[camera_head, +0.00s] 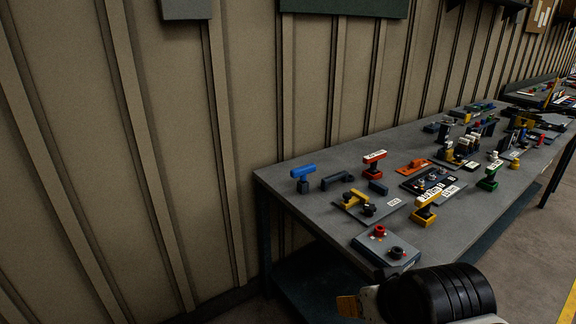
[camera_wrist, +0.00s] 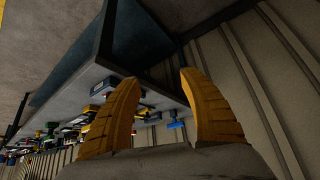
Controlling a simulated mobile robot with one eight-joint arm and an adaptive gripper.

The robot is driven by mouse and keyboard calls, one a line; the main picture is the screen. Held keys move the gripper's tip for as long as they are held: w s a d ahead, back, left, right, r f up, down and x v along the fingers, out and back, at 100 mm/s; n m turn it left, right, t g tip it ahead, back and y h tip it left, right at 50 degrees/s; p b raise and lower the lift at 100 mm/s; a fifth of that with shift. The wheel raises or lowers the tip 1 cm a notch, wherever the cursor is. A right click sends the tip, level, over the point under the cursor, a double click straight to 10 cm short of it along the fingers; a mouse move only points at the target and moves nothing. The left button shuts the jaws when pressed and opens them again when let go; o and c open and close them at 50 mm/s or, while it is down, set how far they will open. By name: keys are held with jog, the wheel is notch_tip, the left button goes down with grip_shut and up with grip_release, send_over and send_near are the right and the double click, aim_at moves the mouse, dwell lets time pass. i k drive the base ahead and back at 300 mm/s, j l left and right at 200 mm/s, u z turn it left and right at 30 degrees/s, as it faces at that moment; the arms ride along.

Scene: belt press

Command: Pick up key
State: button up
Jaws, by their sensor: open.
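I cannot make out a key for certain in either view; the small items on the grey table (camera_head: 315,205) are too small to tell apart. My gripper (camera_wrist: 158,79) shows in the wrist view as two yellow ribbed fingers spread apart, with nothing between them. In the head view, a yellow part of it (camera_head: 347,306) shows at the bottom edge, in front of and below the table's near edge. The rest of it is hidden or out of frame.
Bare floor (camera_head: 520,255) lies at right.

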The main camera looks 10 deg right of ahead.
aim_at(301, 172)
jog(key=i+j+z, duration=0.2)
jog(key=i+j, duration=0.15)
jog(key=i+j+z, duration=0.2)
jog(key=i+j, duration=0.15)
jog(key=i+j+z, duration=0.2)
jog(key=j, duration=0.3)
jog(key=i+j+z, duration=0.15)
jog(key=i+j, duration=0.15)
jog(key=j, duration=0.2)
jog(key=i+j+z, duration=0.15)
jog(key=i+l, duration=0.05)
jog(key=i, duration=0.05)
